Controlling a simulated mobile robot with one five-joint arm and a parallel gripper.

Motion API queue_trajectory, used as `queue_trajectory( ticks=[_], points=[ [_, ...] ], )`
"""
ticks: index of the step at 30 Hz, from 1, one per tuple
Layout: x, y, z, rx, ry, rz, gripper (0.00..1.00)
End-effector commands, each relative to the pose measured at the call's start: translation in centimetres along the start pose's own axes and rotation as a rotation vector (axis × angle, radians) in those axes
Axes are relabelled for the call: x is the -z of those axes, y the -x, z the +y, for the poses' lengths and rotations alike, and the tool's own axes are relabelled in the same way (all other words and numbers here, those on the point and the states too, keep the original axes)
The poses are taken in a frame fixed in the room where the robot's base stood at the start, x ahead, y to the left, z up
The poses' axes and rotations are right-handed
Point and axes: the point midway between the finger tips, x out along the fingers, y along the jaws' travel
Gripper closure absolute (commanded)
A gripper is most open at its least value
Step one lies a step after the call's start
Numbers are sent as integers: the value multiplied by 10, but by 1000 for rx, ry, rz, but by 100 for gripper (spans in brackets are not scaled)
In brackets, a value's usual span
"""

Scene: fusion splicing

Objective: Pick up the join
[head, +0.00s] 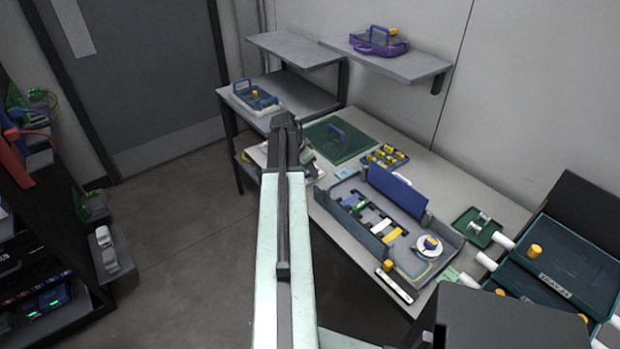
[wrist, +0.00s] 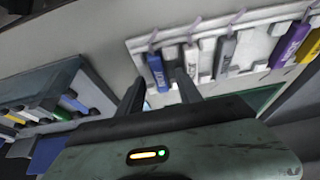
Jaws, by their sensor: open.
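My gripper (wrist: 160,84) is open in the wrist view, its two dark fingers apart. A blue labelled piece (wrist: 156,68) hangs in a white rack (wrist: 262,42) just beyond the gap between the fingers; I cannot tell whether they touch it. Grey pieces (wrist: 224,55), a purple one (wrist: 290,44) and a yellow one (wrist: 310,46) sit along the same rack. I cannot tell which thing is the join. In the head view my gripper (head: 285,124) is at the table's left end, and what lies under it is mostly hidden.
A grey workstation tray (head: 437,224) with coloured blocks and a blue lid (head: 397,190) stands on the table. A green mat (head: 340,143) and a blue rack of yellow pieces (head: 384,156) lie behind. Green trays (head: 565,262) stand at right. A shelf (head: 400,66) overhangs the back.

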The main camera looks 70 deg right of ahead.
Motion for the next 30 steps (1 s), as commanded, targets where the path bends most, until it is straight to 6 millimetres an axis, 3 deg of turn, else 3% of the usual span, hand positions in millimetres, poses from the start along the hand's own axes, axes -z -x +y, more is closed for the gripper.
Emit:
queue_trajectory(
  ticks=[2,6,19,23,30],
  points=[
    [0,1,0,0,0,0,64],
    [1,1,0,0,-1,0,100],
    [4,9,0,0,-1,0,100],
    [12,27,1,0,-1,0,100],
    [32,76,1,-1,-2,0,100]
  ],
)
